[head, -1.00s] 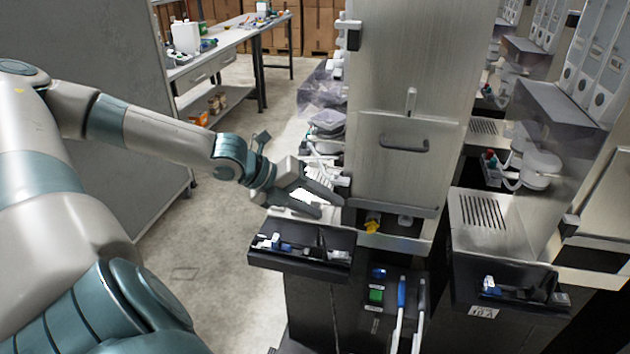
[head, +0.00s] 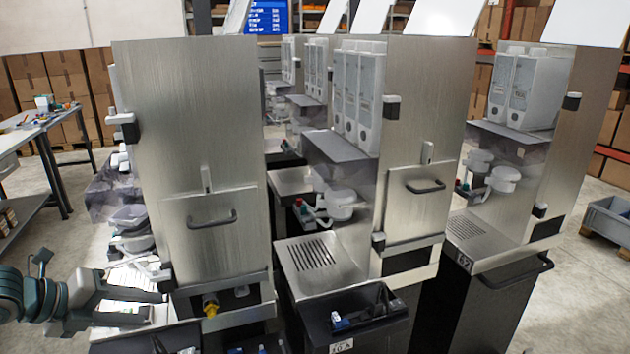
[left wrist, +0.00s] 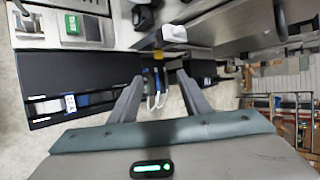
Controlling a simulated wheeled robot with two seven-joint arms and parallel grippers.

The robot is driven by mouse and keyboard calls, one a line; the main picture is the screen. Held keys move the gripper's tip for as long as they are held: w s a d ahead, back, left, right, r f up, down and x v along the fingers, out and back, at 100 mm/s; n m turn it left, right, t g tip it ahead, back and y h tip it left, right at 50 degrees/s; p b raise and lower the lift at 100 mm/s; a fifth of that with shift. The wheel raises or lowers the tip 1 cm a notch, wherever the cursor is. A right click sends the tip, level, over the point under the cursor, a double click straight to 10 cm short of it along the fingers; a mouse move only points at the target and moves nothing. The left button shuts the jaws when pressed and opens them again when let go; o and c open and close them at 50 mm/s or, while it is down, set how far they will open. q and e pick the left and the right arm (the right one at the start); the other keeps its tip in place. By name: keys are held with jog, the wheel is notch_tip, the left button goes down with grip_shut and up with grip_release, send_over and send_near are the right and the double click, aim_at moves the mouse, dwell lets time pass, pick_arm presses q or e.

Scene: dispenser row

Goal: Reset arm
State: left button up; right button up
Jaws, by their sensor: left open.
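My left gripper (head: 152,308) is at the lower left of the head view, its grey fingers apart with nothing visible between them. It is beside the lower left side of the nearest steel dispenser (head: 190,130), over its front ledge. I cannot tell whether it touches the dispenser. In the left wrist view the two fingers of the left gripper (left wrist: 160,80) stand apart. A black tray (left wrist: 80,82) lies to the left of them, and white cable-like parts show beyond the gap. Most of the left arm is cut off by the picture edge. My right gripper is not in view.
More dispensers stand in a row to the right, including a middle one (head: 425,130) and a right one (head: 575,150). A black tray (head: 355,318) juts from the middle dispenser. A workbench (head: 25,135) is at the far left.

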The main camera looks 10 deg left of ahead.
pick_arm(q)
jog(key=s+d+f+n+g, duration=0.1)
jog(key=s+d+f+n, duration=0.35)
jog(key=d+f, duration=0.65)
jog(key=s+d+f+n+g, duration=0.1)
jog(key=s+d+f+n, duration=0.3)
jog(key=d+f, duration=0.65)
jog(key=s+f+n+g+y, duration=0.2)
jog(key=s+f+n, duration=0.2)
jog(key=s+n, duration=0.4)
jog(key=s+f+n+g+y, duration=0.1)
jog(key=s+f+n+y, duration=0.1)
jog(key=s+f+n, duration=0.6)
notch_tip(320, 180, down, 26)
jog(key=n+g, duration=0.1)
jog(key=s+a+f+g+b, duration=0.1)
jog(key=s+a+f, duration=0.1)
jog(key=s+f, duration=1.5)
jog(key=shift+a+g+y, duration=0.25)
jog(key=shift+g+y, duration=0.05)
